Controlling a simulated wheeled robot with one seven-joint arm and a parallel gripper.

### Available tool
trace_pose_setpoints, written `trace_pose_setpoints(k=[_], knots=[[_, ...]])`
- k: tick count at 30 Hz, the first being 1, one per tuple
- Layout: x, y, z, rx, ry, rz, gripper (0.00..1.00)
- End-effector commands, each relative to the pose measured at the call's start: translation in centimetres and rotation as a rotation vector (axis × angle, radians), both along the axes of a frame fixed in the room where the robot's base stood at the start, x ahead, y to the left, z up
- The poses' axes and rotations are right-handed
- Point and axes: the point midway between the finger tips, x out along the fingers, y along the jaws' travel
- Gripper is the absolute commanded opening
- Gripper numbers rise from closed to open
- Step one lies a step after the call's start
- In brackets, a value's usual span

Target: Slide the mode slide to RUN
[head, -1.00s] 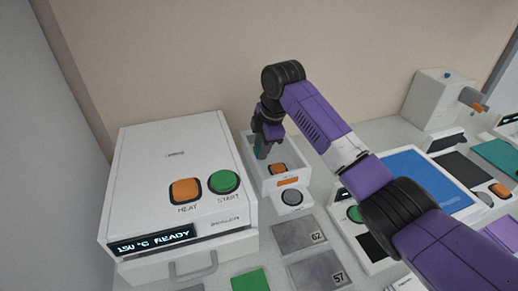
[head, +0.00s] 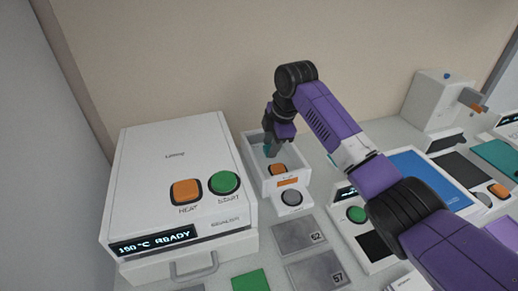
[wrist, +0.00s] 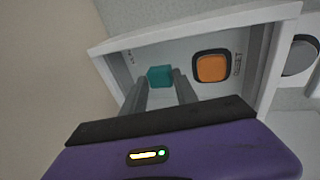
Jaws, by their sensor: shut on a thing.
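An orange square button (wrist: 211,67) lies on the box floor to the right of the knob in the wrist view. Small lettering left of the knob is too small to read, and the slide's track is mostly hidden.
The box walls (wrist: 190,28) stand close around my fingers. A grey round knob (head: 292,197) is on the box front. The white heat unit (head: 150,160), with orange and green buttons, stands left. Grey tiles (head: 299,234) lie in front; a blue-topped device (head: 425,178) stands right.

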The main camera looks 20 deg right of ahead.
Motion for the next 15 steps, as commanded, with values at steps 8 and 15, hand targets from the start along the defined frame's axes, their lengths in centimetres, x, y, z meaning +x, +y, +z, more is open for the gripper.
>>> trace_pose_setpoints(k=[8,15], knots=[[-0.1,-1.1,-0.1,0.0,0.006,-0.002,0.11],[-0.1,-1.9,-0.1,0.001,0.006,-0.002,0.11]])
